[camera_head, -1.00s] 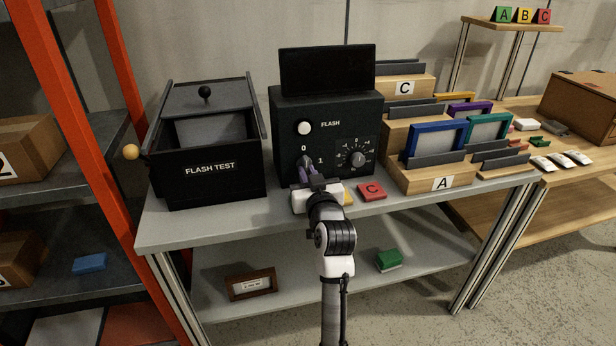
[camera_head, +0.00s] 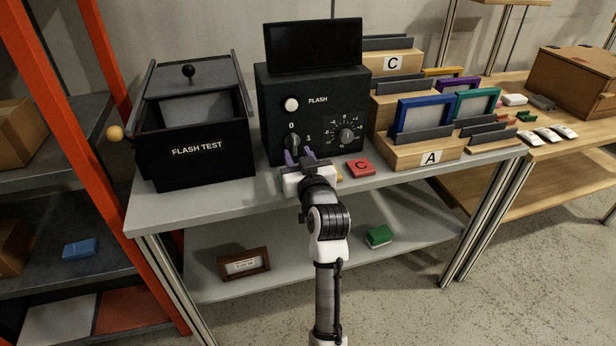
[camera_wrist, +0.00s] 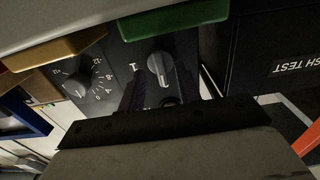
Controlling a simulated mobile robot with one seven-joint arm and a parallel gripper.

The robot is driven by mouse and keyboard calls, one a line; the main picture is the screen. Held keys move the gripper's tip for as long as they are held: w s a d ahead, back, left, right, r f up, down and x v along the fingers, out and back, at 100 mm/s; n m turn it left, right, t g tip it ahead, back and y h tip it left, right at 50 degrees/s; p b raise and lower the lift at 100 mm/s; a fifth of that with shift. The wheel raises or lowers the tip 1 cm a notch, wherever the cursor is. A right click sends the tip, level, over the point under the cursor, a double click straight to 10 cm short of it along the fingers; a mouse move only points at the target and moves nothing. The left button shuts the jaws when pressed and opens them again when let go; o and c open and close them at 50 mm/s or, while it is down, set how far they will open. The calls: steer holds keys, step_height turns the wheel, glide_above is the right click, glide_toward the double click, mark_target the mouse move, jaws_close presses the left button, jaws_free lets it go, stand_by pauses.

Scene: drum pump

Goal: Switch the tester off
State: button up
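The tester is a black box (camera_head: 268,128) marked FLASH, with a dark screen on top. Its switch knob (camera_head: 292,143) sits low on the front, between a 0 above and a 1 at its right. The knob's grip looks upright, in line with the 0. The wrist view shows the knob (camera_wrist: 160,66) upside down, with the 1 mark beside it. My gripper (camera_head: 301,158) is just in front of and below the knob, its purple fingers spread with nothing held. In the wrist view the fingers lie apart, on either side of the knob, and do not seem to touch it.
A round dial (camera_head: 347,135) and a white button (camera_head: 292,104) share the tester's front. The FLASH TEST box (camera_head: 197,152) stands left, card racks (camera_head: 405,156) right.

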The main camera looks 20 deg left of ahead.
steer(key=b+v, duration=0.1)
steer(key=v, duration=1)
steer(key=shift+s+d+b, duration=0.25)
steer(key=shift+s+b, duration=0.05)
steer(key=shift+b, duration=0.05)
